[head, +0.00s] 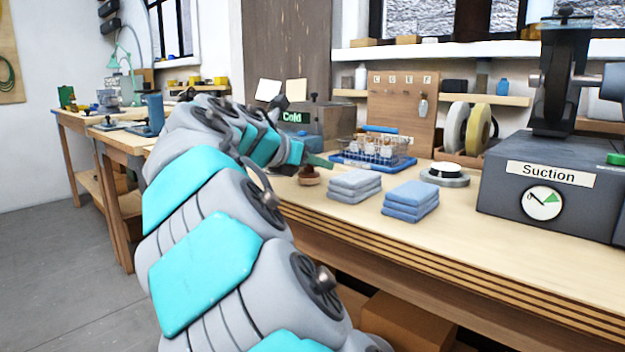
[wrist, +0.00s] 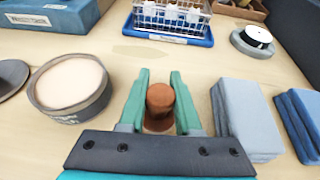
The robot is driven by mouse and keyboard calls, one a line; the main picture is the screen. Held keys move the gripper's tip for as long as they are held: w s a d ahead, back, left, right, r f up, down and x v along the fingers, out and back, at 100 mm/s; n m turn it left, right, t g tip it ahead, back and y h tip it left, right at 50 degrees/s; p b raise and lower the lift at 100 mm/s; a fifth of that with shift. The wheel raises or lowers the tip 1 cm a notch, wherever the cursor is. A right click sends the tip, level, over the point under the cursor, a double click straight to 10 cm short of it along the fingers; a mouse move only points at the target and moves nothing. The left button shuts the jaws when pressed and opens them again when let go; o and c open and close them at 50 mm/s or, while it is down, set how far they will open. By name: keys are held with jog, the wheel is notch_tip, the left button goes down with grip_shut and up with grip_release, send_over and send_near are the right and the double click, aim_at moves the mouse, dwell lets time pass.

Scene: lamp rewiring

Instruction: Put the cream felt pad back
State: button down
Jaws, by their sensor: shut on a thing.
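A round grey tin (wrist: 68,112) with a smooth cream round surface (wrist: 70,82) stands on the bench left of my gripper in the wrist view. The cream surface may be the felt pad; I cannot tell for sure. My gripper (wrist: 159,80) is shut on a brown wooden knob (wrist: 160,98), with one green finger on each side. The underside of this piece is hidden.
Two stacks of folded blue-grey cloths (head: 354,182) (head: 410,199) lie right of my gripper. A blue tray (head: 350,162) with a bottle rack stands behind. A black-and-white round piece on a grey disc (head: 445,177) and the suction box (head: 545,185) are farther right.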

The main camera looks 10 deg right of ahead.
jog(key=shift+f, duration=0.1)
dwell(0.3)
jog(key=c, duration=0.6)
grip_release()
jog(key=shift+f, duration=0.1)
jog(key=shift+s+a+r, duration=0.1)
jog(key=shift+a+r, duration=0.05)
jog(key=shift+r, duration=0.05)
jog(key=p+v, duration=0.1)
jog(key=v, duration=1)
jog(key=shift+s+a+r, duration=0.1)
jog(key=shift+s+a, duration=0.1)
